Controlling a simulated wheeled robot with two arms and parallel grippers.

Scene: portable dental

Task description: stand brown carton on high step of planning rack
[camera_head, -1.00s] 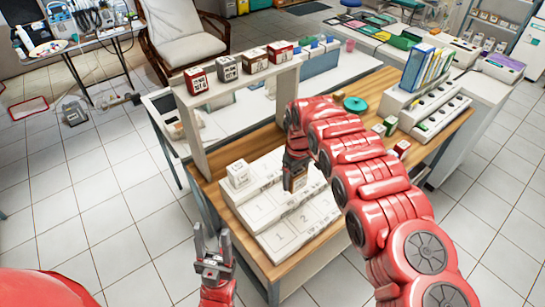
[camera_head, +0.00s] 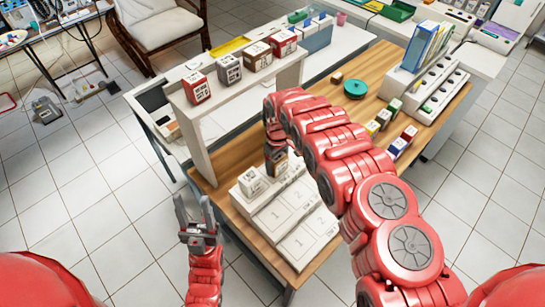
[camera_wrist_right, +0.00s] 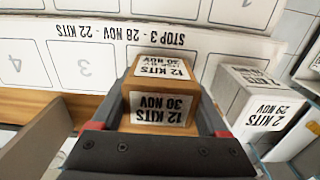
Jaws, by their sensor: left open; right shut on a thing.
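The brown carton (camera_wrist_right: 160,92) has white labels reading "12 KITS 30 NOV". My right gripper (camera_wrist_right: 162,118) is shut on it, a finger at each side. In the head view the gripper (camera_head: 277,158) points down at the back of the white stepped planning rack (camera_head: 286,214), with the carton beside a white carton (camera_head: 252,181) on the rack's high step. Whether the brown carton touches the step is unclear. The white carton also shows at the right in the wrist view (camera_wrist_right: 262,98). My left gripper (camera_head: 194,208) is open and empty, left of the table.
A raised white shelf (camera_head: 203,125) behind the rack carries several cartons, such as a red one (camera_head: 197,87) and a brown one (camera_head: 258,57). Small cartons (camera_head: 384,119) and a green round item (camera_head: 355,89) lie right of my right arm. The lower steps look bare.

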